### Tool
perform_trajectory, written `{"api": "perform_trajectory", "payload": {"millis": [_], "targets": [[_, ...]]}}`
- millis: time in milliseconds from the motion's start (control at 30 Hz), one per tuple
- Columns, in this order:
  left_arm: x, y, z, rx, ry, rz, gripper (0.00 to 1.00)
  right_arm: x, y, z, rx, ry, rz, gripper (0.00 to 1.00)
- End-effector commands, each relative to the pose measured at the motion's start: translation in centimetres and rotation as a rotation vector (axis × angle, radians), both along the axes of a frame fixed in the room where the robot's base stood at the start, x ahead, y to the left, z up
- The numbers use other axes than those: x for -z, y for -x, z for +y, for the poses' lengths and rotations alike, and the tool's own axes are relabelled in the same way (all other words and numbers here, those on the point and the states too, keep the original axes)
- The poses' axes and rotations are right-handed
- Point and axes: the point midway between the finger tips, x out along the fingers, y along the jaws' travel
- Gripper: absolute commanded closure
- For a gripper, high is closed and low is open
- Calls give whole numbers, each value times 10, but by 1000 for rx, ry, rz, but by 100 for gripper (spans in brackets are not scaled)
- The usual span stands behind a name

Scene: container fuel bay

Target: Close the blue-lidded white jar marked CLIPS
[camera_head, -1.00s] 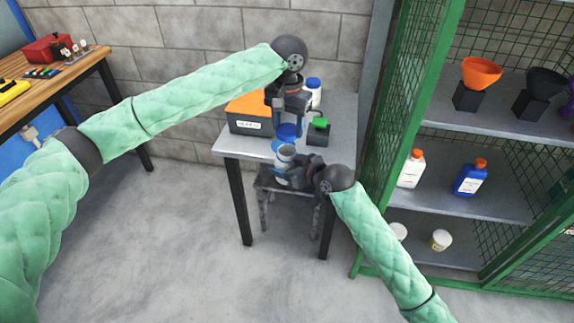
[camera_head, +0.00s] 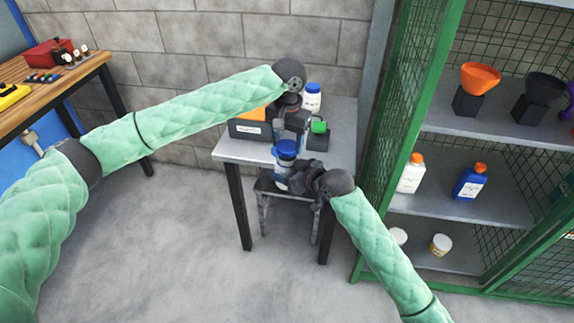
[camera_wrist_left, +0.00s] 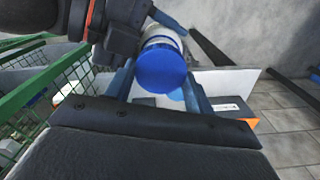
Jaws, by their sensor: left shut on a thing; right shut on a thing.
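The white jar (camera_head: 282,166) is at the front edge of the small grey table, with my right gripper (camera_head: 287,179) shut on its side. The blue lid (camera_head: 286,147) is at the top of the jar, touching or very close to its mouth. My left gripper (camera_head: 287,141) is shut on the lid from above. In the left wrist view the blue lid (camera_wrist_left: 162,70) lies between the two blue fingers, with the white jar (camera_wrist_left: 163,34) directly behind it. I cannot read the jar's marking or tell whether the lid is fully seated.
A second blue-lidded white jar (camera_head: 312,101) stands at the table's back. A dark box with orange (camera_head: 250,128) and a black block with a green top (camera_head: 318,138) flank my left gripper on the grey table (camera_head: 232,150). A green mesh cabinet (camera_head: 398,120) is close on the right.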

Motion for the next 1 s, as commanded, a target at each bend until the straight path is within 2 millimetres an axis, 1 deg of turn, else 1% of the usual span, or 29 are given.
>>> {"api": "perform_trajectory", "payload": {"millis": [467, 800, 1000], "targets": [[1, 0, 0, 0, -1, 1, 68, 0, 0, 0, 0, -1, -1, 78], [15, 1, 0, 0, -1, 0, 68, -1, 0, 0, 0, -1, -1, 78], [18, 0, 0, 0, -1, 0, 68, -1, 0, 0, 0, -1, -2, 78]]}}
